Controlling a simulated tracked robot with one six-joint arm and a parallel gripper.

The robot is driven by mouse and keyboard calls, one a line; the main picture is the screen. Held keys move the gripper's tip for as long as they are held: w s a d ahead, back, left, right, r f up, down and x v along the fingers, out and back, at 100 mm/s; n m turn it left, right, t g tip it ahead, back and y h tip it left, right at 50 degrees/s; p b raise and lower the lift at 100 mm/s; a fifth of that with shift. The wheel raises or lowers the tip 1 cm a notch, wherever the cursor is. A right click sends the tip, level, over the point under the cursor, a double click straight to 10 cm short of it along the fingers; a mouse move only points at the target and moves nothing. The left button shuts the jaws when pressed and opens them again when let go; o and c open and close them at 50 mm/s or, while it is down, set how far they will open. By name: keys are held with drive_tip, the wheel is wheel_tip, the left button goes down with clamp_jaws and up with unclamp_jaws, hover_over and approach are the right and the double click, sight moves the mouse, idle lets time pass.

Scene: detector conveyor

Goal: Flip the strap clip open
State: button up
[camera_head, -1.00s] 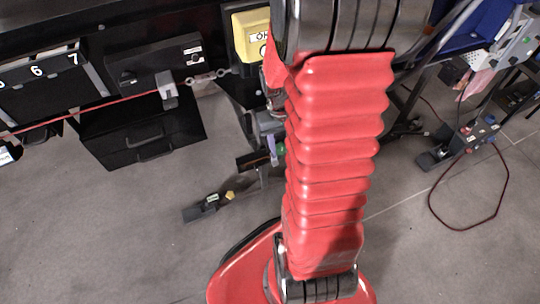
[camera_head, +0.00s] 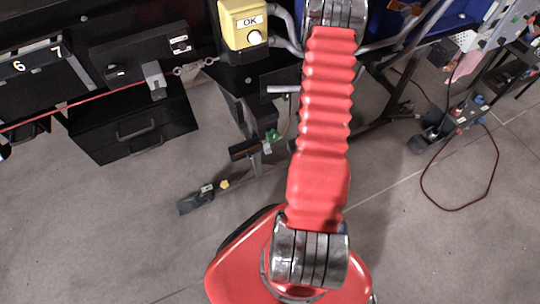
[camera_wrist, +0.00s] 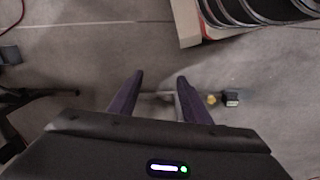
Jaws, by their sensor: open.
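In the head view a red strap (camera_head: 75,104) runs along the front of the black console on the left. A small grey block (camera_head: 154,78), which may be the strap clip, sits on its line, and a metal chain-like link (camera_head: 195,66) continues to the right. I cannot tell whether the clip is open or shut. My gripper (camera_wrist: 158,82) shows in the wrist view with two dark purple fingers apart, and nothing is held between them. It points over the floor, and neither strap nor clip shows there. I cannot make the gripper out in the head view.
Black drawers (camera_head: 130,130) hang below the strap. A dark bar (camera_head: 196,199) with a yellow knob (camera_head: 225,184) lies low near the floor. Open grey floor is at the lower left.

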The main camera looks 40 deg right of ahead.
sight(268, 148)
drive_tip(key=s+f+t, duration=0.1)
drive_tip(key=s+f, duration=0.1)
drive_tip(key=f, duration=0.6)
drive_tip(key=s+f+t, duration=0.1)
drive_tip(key=s+f, duration=0.1)
drive_tip(key=f, duration=0.7)
drive_tip(key=w+a+f+n+t+h, duration=0.1)
drive_tip(key=w+a+f+t, duration=0.2)
drive_tip(key=a+f+t, duration=0.6)
drive_tip(key=w+d+r+t+h, duration=0.1)
drive_tip(key=w+r+t+h, duration=0.1)
drive_tip(key=r, duration=0.4)
drive_tip(key=w+d+r+t+h, duration=0.1)
drive_tip(key=w+d+r+t, duration=0.1)
drive_tip(key=r+t, duration=0.3)
drive_tip(key=shift+w+r+n+h, duration=0.4)
drive_tip(key=shift+w+r, duration=0.05)
drive_tip(key=shift+w, duration=0.2)
drive_tip(key=shift+w, duration=0.15)
drive_tip(key=x, duration=1.3)
drive_tip(key=shift+w+d, duration=0.2)
drive_tip(key=shift+w, duration=0.05)
